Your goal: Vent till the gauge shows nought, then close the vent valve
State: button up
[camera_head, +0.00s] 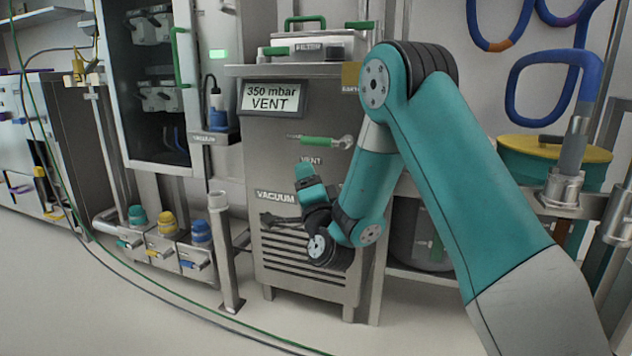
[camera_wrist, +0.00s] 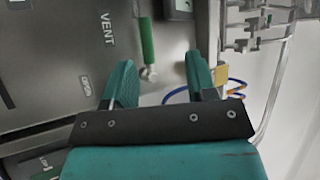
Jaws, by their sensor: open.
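The display (camera_head: 272,97) on the grey cabinet reads "350 mbar VENT". Below it, the vent valve's green handle (camera_head: 318,141) lies roughly level, above the word VENT. My gripper (camera_head: 304,172) is in front of the cabinet, just below this handle in the head view. In the wrist view, my gripper (camera_wrist: 161,76) is open and empty, with its two teal fingers apart. There the green handle (camera_wrist: 148,40) shows ahead of the gap between the fingers, and I see no contact. My wrist hides part of the cabinet's lower front.
A dark lever (camera_head: 282,218) sits under the VACUUM label, close to my wrist. A yellow-lidded green drum (camera_head: 555,150) is at right. Open floor lies in front.

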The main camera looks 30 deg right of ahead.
notch_tip(320, 180, down, 4)
jog(key=s+d+m+h+b, duration=0.1)
jog(key=d+m+h+b, duration=0.1)
jog(key=d+h, duration=0.1)
jog(key=m+h+p, duration=0.1)
jog(key=p, duration=1.1)
send_near(316, 145)
jog(key=p+x, duration=0.5)
jog(key=x, duration=0.6)
jog(key=shift+r, duration=0.1)
jog(key=shift+w, duration=0.1)
grip_shut()
